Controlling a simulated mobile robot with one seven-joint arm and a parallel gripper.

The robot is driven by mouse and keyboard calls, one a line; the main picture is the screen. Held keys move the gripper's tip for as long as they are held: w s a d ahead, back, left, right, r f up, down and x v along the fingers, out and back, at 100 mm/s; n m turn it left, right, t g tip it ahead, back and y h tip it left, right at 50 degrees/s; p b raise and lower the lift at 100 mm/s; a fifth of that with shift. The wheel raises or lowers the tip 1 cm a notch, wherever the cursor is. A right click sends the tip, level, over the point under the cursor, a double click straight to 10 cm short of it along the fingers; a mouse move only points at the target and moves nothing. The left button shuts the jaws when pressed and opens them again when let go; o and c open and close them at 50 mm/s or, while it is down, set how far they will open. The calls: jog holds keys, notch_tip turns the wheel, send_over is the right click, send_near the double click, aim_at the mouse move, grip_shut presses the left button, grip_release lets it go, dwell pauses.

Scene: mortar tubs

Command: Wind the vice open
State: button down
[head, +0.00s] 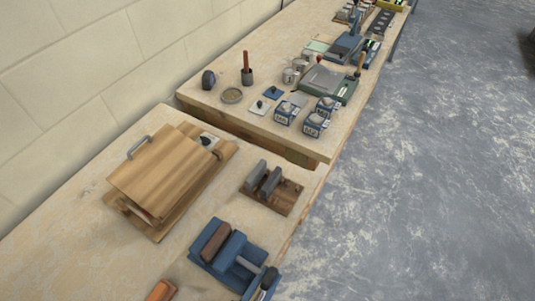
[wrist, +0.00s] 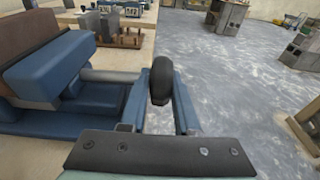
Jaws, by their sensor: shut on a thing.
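The blue vice (head: 229,251) stands near the front edge of the bench, at the bottom of the head view. A brown block or jaw facing (head: 215,242) shows beside its blue jaw, and I cannot tell which it is. The vice's grey screw (head: 248,263) runs out to the right towards a dark handle. In the wrist view the vice (wrist: 75,70) fills the left side. My gripper (wrist: 160,95) is shut on the black handle knob (wrist: 160,78), with one blue finger on each side. The lower part of the handle is hidden.
A wooden block with upright grey plates (head: 270,190) stands behind the vice. A hinged wooden board press with a metal handle (head: 160,178) lies at the left. Another bench (head: 200,100) with several small items stands beyond. Open grey floor (head: 430,200) is to the right.

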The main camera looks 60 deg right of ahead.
jog(key=shift+w+f+h+b, duration=0.1)
jog(key=shift+w+h+b, duration=0.2)
jog(key=shift+h+b, duration=0.25)
jog(key=c, duration=0.7)
grip_release()
jog(key=shift+o, duration=0.2)
jog(key=shift+s, duration=0.15)
